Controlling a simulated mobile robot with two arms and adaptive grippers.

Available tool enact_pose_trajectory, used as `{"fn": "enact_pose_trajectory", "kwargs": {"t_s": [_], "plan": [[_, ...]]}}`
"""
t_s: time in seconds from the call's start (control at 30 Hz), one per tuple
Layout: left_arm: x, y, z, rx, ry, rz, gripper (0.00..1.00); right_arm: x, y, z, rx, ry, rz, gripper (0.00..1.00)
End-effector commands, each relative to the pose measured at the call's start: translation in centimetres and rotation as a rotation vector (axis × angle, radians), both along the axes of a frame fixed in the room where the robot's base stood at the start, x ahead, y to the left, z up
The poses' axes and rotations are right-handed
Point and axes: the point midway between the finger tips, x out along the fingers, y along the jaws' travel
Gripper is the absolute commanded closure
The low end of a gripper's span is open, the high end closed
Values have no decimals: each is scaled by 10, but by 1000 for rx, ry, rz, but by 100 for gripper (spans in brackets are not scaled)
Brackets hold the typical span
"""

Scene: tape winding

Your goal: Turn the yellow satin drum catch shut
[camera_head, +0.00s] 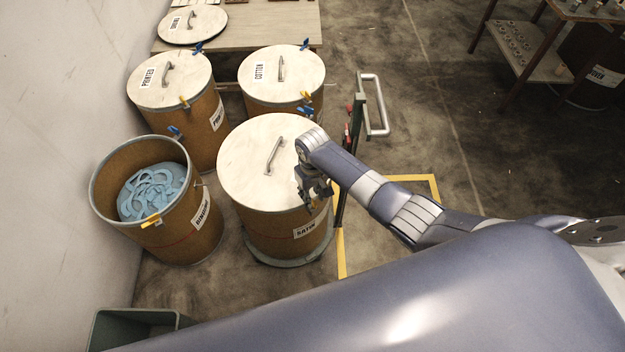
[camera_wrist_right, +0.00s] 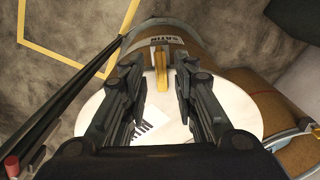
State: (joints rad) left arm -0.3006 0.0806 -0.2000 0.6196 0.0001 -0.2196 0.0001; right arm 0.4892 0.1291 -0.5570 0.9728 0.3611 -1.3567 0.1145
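The satin drum (camera_head: 270,229) stands upright with its pale lid (camera_head: 245,165) on top; the lid has a metal handle. Its yellow catch (camera_wrist_right: 161,72) shows in the right wrist view as an upright tab at the rim, near the SATIN label (camera_wrist_right: 161,41). In the head view the catch is hidden behind my right gripper (camera_head: 316,196), which is at the drum's right rim. In the wrist view my right gripper (camera_wrist_right: 158,68) is open, with its fingers on either side of the catch. I cannot tell whether they touch it. My left gripper is not in view.
An open drum (camera_head: 183,234) with blue strips stands to the left. Lidded printed (camera_head: 205,131) and cotton (camera_head: 253,103) drums stand behind. A cart with a pale handle (camera_head: 377,104) is close on the right of my right gripper.

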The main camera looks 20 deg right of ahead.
Motion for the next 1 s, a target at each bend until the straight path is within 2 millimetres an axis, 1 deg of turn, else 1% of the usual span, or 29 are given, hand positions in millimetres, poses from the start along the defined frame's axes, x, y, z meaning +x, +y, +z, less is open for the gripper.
{"fn": "enact_pose_trajectory", "kwargs": {"t_s": [0.03, 0.23, 0.43, 0.6, 1.0], "plan": [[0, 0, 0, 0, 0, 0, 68, 1, 0, 10, 1, -5, 1, 73], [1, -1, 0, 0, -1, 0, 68, 1, 0, 46, 2, -6, 0, 73], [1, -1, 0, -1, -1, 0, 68, 1, 0, 74, 1, -4, -1, 73], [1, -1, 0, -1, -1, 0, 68, 1, 0, 84, 0, -2, -2, 73], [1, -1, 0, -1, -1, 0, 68, 1, 0, 85, 0, -1, -2, 73]]}}
